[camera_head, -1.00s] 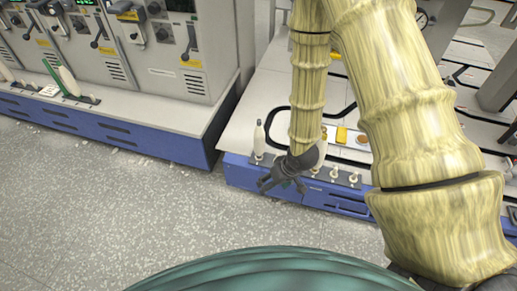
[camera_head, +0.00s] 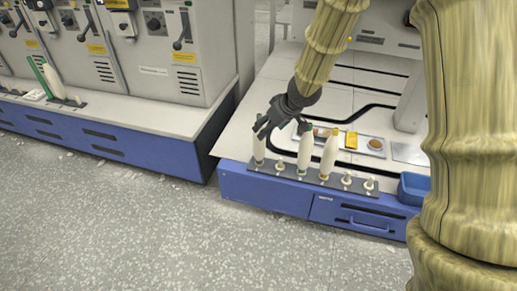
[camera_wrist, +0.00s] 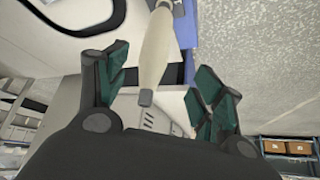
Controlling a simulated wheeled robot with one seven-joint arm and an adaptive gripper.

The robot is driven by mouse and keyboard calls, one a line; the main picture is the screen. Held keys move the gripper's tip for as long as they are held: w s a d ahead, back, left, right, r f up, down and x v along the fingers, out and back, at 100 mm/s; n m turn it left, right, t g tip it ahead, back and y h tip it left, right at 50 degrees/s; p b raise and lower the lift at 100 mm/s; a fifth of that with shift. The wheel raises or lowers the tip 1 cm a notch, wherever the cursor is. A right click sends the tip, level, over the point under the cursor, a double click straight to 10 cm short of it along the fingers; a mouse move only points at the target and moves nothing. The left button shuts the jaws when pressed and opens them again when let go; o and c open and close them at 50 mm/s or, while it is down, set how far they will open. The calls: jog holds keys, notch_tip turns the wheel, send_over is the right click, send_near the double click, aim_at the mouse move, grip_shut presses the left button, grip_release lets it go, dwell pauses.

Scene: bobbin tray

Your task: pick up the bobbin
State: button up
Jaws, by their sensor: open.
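Three white bobbins stand upright on a dark peg rail (camera_head: 313,180) along the front of the worktop in the head view. In the wrist view, a pale bobbin (camera_wrist: 156,48) lies in line with the gap between the open green-padded fingers (camera_wrist: 158,88).
Empty pegs (camera_head: 346,180) show on the rail. Behind it are a tray (camera_head: 373,142) with a yellow item (camera_head: 351,140) and a brown disc. A blue bin (camera_head: 413,188) stands to the right. A grey machine (camera_head: 150,60) stands at the left.

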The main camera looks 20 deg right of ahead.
jog(key=b, duration=0.4)
send_over(258, 147)
jog(key=d, duration=0.2)
jog(key=shift+f, duration=2.25)
jog(key=b+x, duration=0.2)
jog(key=x, duration=0.1)
jog(key=shift+f+b, duration=0.35)
jog(key=shift+b, duration=0.05)
jog(key=shift+w+a+f+b, duration=0.15)
jog(key=shift+w+f+b, duration=0.2)
jog(key=shift+w+f, duration=0.1)
jog(key=shift+c, duration=0.2)
jog(key=c, duration=1.1)
jog(key=shift+r, duration=0.2)
jog(key=shift+c, duration=0.2)
